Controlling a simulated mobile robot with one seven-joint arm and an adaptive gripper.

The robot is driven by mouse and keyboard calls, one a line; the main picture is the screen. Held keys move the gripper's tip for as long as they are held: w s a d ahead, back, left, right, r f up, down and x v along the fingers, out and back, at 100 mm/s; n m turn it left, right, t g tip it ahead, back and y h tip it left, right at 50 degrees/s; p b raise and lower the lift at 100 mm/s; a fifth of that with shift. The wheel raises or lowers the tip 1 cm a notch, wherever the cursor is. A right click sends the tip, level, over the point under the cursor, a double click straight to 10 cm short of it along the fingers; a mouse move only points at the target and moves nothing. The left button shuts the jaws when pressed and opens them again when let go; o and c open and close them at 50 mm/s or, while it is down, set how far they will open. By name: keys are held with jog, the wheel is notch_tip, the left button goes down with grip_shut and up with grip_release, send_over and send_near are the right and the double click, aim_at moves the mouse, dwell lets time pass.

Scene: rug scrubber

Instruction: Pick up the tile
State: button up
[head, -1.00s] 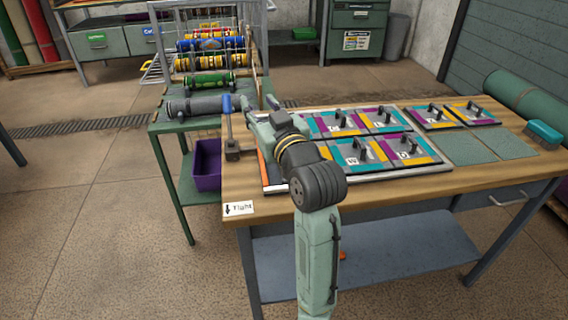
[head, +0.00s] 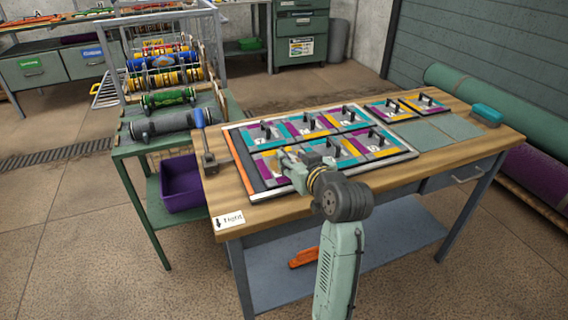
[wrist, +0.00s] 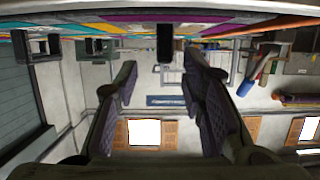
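Several patterned tiles in teal, purple and yellow, each with a black handle, lie in a framed tray (head: 232,139) on the workbench. Two more tiles, one at the back (head: 427,103) and one beside it (head: 390,108), lie right of the tray. My gripper (head: 284,159) is low over the front left part of the tray and hides part of the tile there. In the wrist view my gripper (wrist: 160,62) has its two fingers spread apart with nothing between them. A black handle (wrist: 164,42) stands ahead, lined up with the gap. The tile surfaces show along that view's top edge.
A clamp (head: 207,150) stands at the workbench's (head: 262,213) left edge. Grey-green mats (head: 455,126) and a teal brush (head: 487,114) lie at the right. A green cart with rollers (head: 172,122) and a purple bin (head: 181,184) stand left.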

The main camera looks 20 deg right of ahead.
jog(key=p+x, duration=0.1)
jog(key=x, duration=0.4)
jog(key=shift+w+a+p, duration=0.15)
jog(key=shift+a+p, duration=0.05)
jog(key=shift+p, duration=0.15)
grip_shut()
dwell(0.4)
